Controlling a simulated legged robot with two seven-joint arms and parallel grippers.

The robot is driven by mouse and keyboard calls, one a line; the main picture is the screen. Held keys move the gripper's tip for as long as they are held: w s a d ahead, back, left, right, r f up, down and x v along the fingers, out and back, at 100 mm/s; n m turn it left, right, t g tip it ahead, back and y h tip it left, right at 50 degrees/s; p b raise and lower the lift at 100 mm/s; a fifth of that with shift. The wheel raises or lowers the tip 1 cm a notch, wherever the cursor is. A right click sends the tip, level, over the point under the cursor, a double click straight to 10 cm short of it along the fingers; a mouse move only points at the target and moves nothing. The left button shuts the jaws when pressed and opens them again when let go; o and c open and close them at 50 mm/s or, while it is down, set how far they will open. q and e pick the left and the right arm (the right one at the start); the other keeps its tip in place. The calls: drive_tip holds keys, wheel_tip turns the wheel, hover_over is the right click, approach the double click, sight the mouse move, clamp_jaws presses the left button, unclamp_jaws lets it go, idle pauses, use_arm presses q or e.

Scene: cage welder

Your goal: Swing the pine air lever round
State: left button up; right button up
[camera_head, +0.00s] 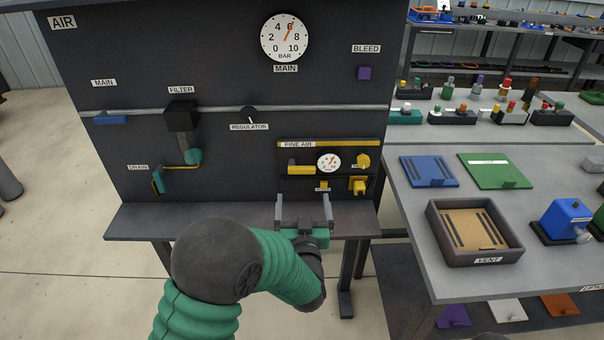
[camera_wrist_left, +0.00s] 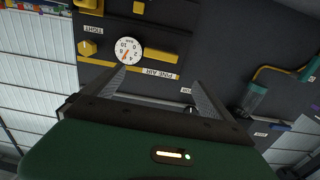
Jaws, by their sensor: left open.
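The pine air lever (camera_head: 301,170) is a yellow bar on the dark panel labelled PINE AIR, lying level to the left of a small round gauge (camera_head: 329,162). In the left wrist view, which is turned over, the lever (camera_wrist_left: 162,56) shows beside the gauge (camera_wrist_left: 128,49). My left gripper (camera_head: 303,200) is open and empty, below the lever and in front of the board. Its two grey fingers point up toward the panel and appear apart from the lever. My right gripper is not in view.
On the same panel are a yellow knob (camera_head: 363,161) and a yellow fitting (camera_head: 358,186). A grey shelf (camera_head: 180,220) runs below the board. A drain pipe and filter (camera_head: 182,118) are further left. A bench with a VENT tray (camera_head: 485,261) stands at right.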

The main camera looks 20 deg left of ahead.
sight(302, 170)
use_arm(q)
drive_tip(key=x, duration=1.3)
drive_tip(key=shift+w+f, duration=0.1)
drive_tip(key=c, duration=2.1)
